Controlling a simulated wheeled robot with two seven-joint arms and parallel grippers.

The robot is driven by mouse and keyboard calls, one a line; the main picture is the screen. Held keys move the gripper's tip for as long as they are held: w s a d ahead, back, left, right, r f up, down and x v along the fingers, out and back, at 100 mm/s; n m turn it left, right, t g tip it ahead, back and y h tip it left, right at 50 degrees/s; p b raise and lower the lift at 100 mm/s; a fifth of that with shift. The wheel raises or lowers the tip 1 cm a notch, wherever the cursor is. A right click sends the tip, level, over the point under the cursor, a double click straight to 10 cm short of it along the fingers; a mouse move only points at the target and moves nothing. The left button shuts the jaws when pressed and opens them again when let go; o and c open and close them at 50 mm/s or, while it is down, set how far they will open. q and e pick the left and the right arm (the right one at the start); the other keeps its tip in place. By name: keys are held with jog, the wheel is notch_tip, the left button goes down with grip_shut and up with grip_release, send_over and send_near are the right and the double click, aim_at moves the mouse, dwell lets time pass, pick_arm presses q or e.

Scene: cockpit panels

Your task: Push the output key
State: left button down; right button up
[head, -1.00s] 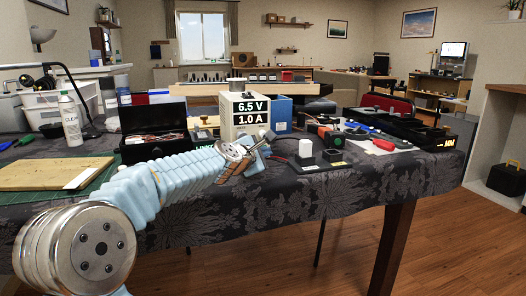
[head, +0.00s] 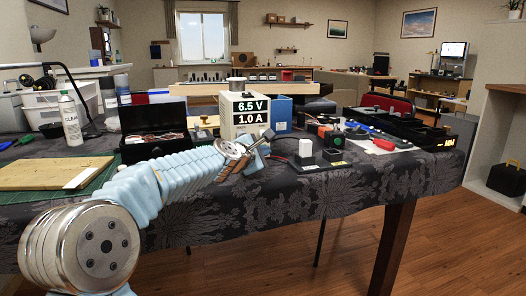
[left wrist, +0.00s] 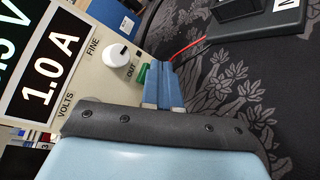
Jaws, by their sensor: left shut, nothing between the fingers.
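The power supply (head: 238,104) stands on the table and its display reads 6.5 V and 1.0 A. In the left wrist view its front panel (left wrist: 98,70) shows a white knob marked FINE and a green key (left wrist: 142,76) beside the word OUT. My left gripper (head: 262,146) is at the panel's lower right. In the left wrist view its blue fingers (left wrist: 158,72) are together, empty, with their tips right beside the green key, partly covering it. I cannot tell whether they touch it. My right gripper is not in view.
A red wire runs near the fingers. A black open box (head: 150,152) stands left, behind my arm. A tool tray (head: 405,128) lies right.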

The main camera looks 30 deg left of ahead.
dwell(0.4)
pick_arm(q)
jog(key=shift+s+d, duration=0.2)
jog(key=shift+d, duration=0.05)
jog(key=s+d+p, duration=0.1)
jog(key=d, duration=0.1)
jog(key=s+d+p, duration=0.1)
jog(key=s, duration=0.1)
jog(key=shift+s+d+r, duration=0.1)
jog(key=shift+s+d, duration=0.05)
jog(key=shift+d, duration=0.2)
jog(key=shift+s+d, duration=0.35)
jog(key=shift+d, duration=0.1)
